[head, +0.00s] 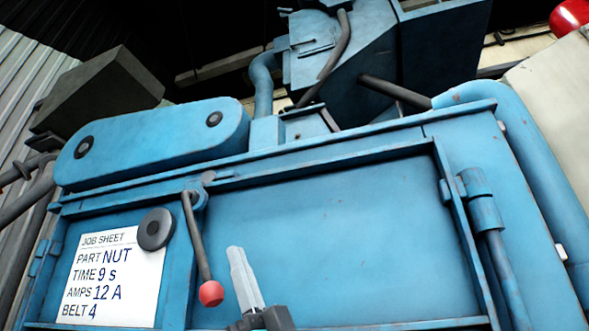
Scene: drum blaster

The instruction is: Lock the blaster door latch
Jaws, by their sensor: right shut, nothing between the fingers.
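The blue blaster door (345,245) fills the lower middle of the head view, inside a raised blue frame. Its latch is a dark lever (197,238) that pivots near the door's upper left corner. The lever hangs down, leaning slightly right, and ends in a red knob (211,293). My right gripper (237,254) points up in front of the door, just right of the knob. Its pale fingers are together with nothing between them, and a small gap shows between them and the lever. My left gripper is out of view.
A job sheet (110,280) and a round black knob (155,229) are left of the lever. A hinge (482,205) stands on the door's right side. A rounded blue housing (150,142) and pipes sit above. The space before the door's right part looks clear.

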